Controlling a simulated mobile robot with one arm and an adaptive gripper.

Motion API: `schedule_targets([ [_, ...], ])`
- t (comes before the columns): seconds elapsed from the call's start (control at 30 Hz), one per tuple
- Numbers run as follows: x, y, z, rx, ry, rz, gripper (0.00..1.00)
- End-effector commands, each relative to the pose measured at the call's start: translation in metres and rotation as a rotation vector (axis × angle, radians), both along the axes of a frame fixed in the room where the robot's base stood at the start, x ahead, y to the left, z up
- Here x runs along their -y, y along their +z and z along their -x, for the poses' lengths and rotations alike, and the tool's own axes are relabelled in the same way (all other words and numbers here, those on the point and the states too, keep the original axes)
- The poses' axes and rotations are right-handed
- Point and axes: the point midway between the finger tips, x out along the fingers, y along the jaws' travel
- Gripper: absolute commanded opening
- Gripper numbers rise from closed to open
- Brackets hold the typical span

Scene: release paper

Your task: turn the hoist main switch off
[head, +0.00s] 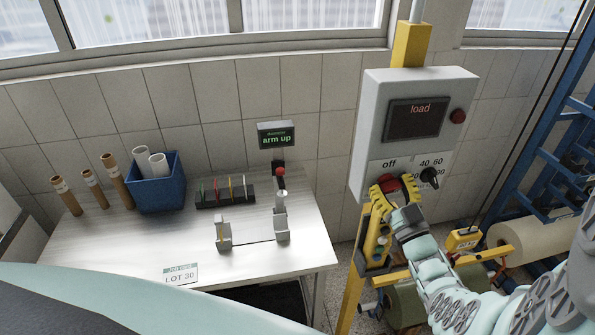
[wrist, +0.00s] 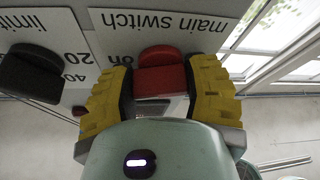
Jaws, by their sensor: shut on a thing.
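The main switch is a red rotary knob (head: 388,183) on the lower left of the grey control box (head: 374,115), below the printed word "off". In the wrist view the red knob (wrist: 160,75) sits between two yellow fingers, under an upside-down "main switch" label (wrist: 150,22). My gripper (head: 394,190) is shut on the knob, one finger on each side. The fingers cover part of the dial marks, so I cannot tell which setting the knob points to. The box's display (head: 415,118) reads "load".
A workbench (head: 120,240) stands left, with a blue bin (head: 160,190). A blue rack (head: 560,140) stands right.

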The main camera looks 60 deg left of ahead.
Motion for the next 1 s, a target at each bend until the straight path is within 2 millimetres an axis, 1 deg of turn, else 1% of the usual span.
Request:
schedule_targets([
  [0.13,-0.0014,-0.0027,0.0026,0.132,0.006,0.054,0.14],
  [1.0,-0.0031,-0.003,0.0056,0.897,0.009,0.361,0.14],
])
